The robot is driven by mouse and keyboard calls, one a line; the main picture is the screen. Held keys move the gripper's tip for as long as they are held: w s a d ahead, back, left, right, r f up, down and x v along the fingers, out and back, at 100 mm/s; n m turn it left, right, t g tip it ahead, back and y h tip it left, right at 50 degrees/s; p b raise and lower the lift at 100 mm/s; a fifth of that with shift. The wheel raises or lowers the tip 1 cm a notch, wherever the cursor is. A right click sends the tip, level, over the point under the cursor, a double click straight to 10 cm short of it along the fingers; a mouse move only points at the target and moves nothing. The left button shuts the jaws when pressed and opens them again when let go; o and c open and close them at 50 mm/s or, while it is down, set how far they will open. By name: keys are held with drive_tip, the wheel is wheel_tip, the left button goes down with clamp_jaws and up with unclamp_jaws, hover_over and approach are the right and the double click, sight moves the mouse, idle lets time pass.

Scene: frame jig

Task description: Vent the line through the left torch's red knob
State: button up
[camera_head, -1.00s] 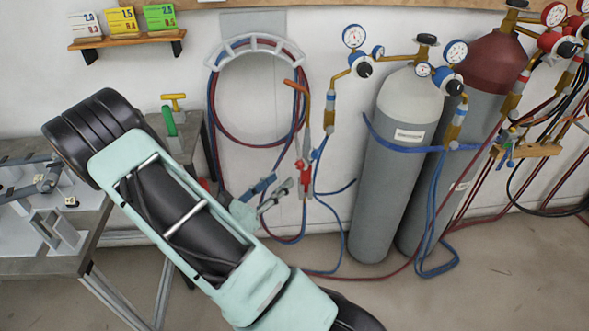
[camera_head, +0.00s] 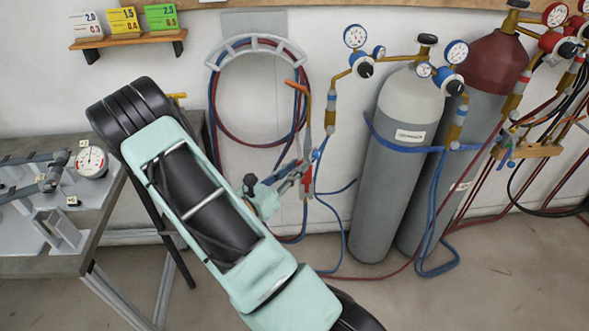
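The left torch (camera_head: 307,125) hangs upright on the wall below the hose hanger, its orange tip at the top and red and blue hoses at its bottom. My gripper (camera_head: 301,176) is at the torch's lower body, overlapping it in the picture. The red knob on the torch's left side is hidden behind the fingers. I cannot tell whether the fingers touch it or how far apart they are. My pale green arm crosses the lower middle of the picture.
Two gas cylinders, one grey (camera_head: 388,190) and one with a dark red top (camera_head: 493,62), stand right of the torch with gauges. A grey workbench (camera_head: 50,262) with a jig and a gauge (camera_head: 92,162) stands at left.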

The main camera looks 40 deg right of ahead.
clamp_jaws()
drive_tip(key=shift+m, duration=0.3)
drive_tip(key=m+b, duration=2)
drive_tip(key=b, duration=0.1)
drive_tip(key=shift+s+f, duration=0.15)
drive_tip(key=shift+f, duration=0.05)
drive_tip(key=shift+r+m+b, duration=0.1)
drive_tip(key=shift+m+b, duration=0.2)
drive_tip(key=shift+b, duration=0.05)
